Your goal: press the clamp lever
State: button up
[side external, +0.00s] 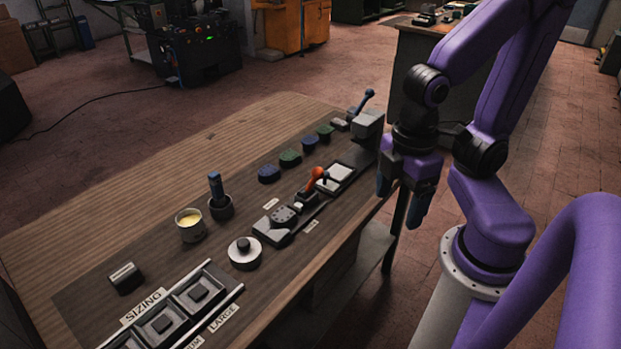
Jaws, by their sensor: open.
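An orange-handled lever (315,180) stands tilted on a small dark base near the middle of the bench. A blue-handled lever (362,103) leans up beside a grey block (367,125) at the far end of the bench. The small labels are too blurred to tell which one is the clamp lever. My gripper (401,202) points down with its fingers apart and nothing between them. It is at the bench's right edge, to the right of the orange lever and apart from both levers.
On the wooden bench (130,190) stand a cup of yellow stuff (190,225), a blue-handled tool in a holder (219,196), a round metal weight (244,253), a sizing tray (172,318), a pale pad (335,178) and several green and blue pieces. The bench's left side is clear.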

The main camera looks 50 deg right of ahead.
jog(key=shift+w, duration=0.2)
jog(key=c, duration=1)
jog(key=shift+w+f+m, duration=0.1)
jog(key=shift+w+m, duration=0.2)
grip_shut()
jog(key=w+d+f+m+t+y, duration=0.1)
jog(key=w+d+m+y, duration=0.1)
jog(key=w+m, duration=0.7)
jog(key=w+d+f+m+t+y, duration=0.1)
jog(key=w+d+f+m, duration=0.15)
jog(key=w+m, duration=0.6)
jog(key=s+d+m+t+h, duration=0.2)
jog(key=s+d+m, duration=0.3)
jog(key=d+m, duration=0.4)
jog(key=shift+s+d+f+t, duration=0.15)
jog(key=shift+d+f+t, duration=0.15)
jog(key=shift+t, duration=0.2)
